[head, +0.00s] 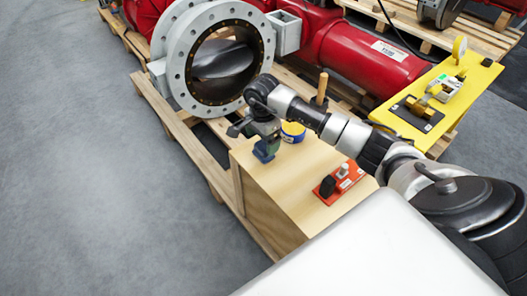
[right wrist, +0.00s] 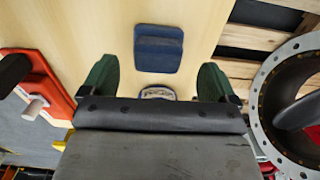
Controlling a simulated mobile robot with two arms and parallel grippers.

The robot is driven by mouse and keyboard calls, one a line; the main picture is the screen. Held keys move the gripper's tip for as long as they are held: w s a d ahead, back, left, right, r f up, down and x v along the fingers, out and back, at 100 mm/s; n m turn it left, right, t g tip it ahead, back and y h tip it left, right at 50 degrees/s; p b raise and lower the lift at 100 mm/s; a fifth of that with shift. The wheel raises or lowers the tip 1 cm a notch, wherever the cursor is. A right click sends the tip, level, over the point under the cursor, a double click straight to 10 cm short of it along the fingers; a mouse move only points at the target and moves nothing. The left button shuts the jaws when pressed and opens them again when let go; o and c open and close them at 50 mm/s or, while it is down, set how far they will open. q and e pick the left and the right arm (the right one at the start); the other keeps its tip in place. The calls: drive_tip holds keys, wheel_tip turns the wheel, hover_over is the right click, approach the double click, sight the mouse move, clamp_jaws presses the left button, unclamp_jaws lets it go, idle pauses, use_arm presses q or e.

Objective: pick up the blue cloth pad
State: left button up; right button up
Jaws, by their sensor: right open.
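The blue cloth pad (head: 264,153) is on the light wooden box top, near its left edge in the head view. In the right wrist view the pad (right wrist: 158,48) shows as a dark blue block with a ridge across it. My right gripper (head: 262,131) is over the box beside the pad, partly in front of it in the head view. In the right wrist view the green fingers of my right gripper (right wrist: 157,76) are spread wide with nothing between them, and the pad appears beyond them. My left gripper is not in view.
A blue and yellow round tin (head: 293,132) stands behind the gripper, near a wooden handle (head: 321,88). A red-orange block with a knob (head: 341,183) lies on the box (head: 290,190). A large flanged valve (head: 182,72) is behind; a yellow stand (head: 405,121) is at right.

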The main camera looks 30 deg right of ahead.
sight(264, 145)
wheel_tip(264, 145, down, 4)
drive_tip(key=shift+s+d+r, duration=0.1)
drive_tip(key=shift+d, duration=0.05)
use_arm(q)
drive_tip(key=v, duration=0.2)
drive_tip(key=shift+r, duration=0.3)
use_arm(e)
drive_tip(key=c, duration=1)
drive_tip(key=shift+r, duration=0.15)
drive_tip(key=shift+r, duration=0.3)
drive_tip(key=r, duration=0.4)
drive_tip(key=shift+d, duration=0.25)
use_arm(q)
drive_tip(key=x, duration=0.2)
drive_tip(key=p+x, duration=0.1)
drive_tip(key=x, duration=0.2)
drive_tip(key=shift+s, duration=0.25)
use_arm(e)
drive_tip(key=d+r, duration=0.2)
drive_tip(key=d, duration=0.1)
drive_tip(key=w+d+r, duration=0.1)
drive_tip(key=d+r, duration=0.1)
drive_tip(key=d, duration=0.2)
drive_tip(key=d+r, duration=0.2)
drive_tip(key=d, duration=0.2)
drive_tip(key=shift+w+d+r, duration=0.1)
drive_tip(key=shift+w, duration=0.05)
